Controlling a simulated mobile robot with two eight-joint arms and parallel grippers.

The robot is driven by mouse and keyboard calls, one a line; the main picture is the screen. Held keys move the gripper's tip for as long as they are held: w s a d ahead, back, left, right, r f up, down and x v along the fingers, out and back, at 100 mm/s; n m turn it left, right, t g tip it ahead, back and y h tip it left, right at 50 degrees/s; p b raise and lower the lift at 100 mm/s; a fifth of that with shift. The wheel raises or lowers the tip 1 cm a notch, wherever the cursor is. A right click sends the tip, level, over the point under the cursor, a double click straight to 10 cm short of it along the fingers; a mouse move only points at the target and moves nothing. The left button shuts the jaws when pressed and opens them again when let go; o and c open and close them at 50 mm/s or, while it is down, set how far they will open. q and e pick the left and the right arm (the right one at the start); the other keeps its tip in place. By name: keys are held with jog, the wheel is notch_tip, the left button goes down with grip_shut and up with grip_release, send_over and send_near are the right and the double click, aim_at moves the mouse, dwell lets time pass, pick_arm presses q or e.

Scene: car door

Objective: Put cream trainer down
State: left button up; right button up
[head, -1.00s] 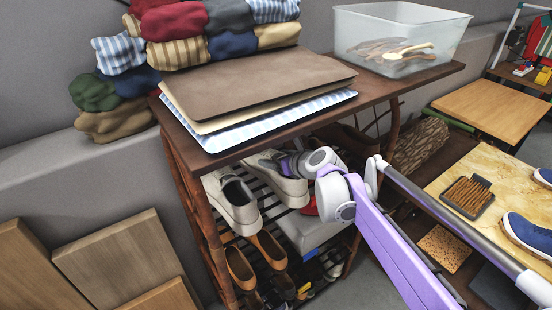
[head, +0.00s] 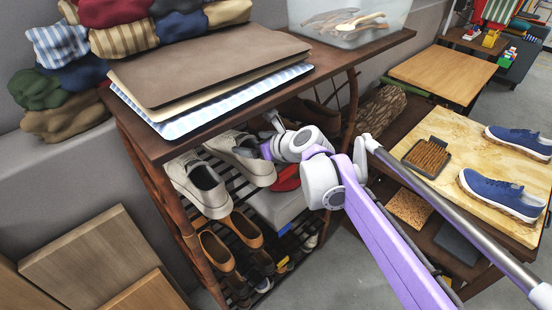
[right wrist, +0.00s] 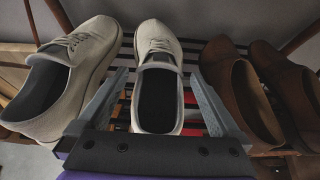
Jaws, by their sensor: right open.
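Two cream trainers stand side by side on the upper slatted shelf of a shoe rack (head: 236,147), under its brown top. The right-hand cream trainer (head: 243,160) is nearest my right gripper (head: 270,136). In the right wrist view this trainer (right wrist: 156,45) rests with its heel towards me. The open fingers of the right gripper (right wrist: 160,88) stand on either side of its heel end, with gaps visible. The other cream trainer (head: 198,186) is to its left, and also shows in the right wrist view (right wrist: 85,55). My left gripper is not in view.
Brown shoes (right wrist: 240,90) stand right of the trainer on the same shelf. Orange-brown shoes (head: 216,250) and a grey box (head: 285,208) are below. A bench (head: 460,165) with blue shoes is at right.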

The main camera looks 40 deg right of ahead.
jog(key=s, duration=1)
jog(key=s+a+f+n+g, duration=0.3)
jog(key=s+a+f+n, duration=0.4)
jog(key=n, duration=1)
jog(key=s+a+f+n+g, duration=0.4)
jog(key=s+a+f+n, duration=0.3)
jog(key=n, duration=1.1)
notch_tip(320, 180, down, 4)
jog(key=shift+s+a+f+h, duration=0.1)
jog(key=shift+s+a+h, duration=0.1)
jog(key=shift+a+h, duration=0.35)
jog(key=shift+a+p, duration=0.15)
jog(key=shift+p, duration=0.15)
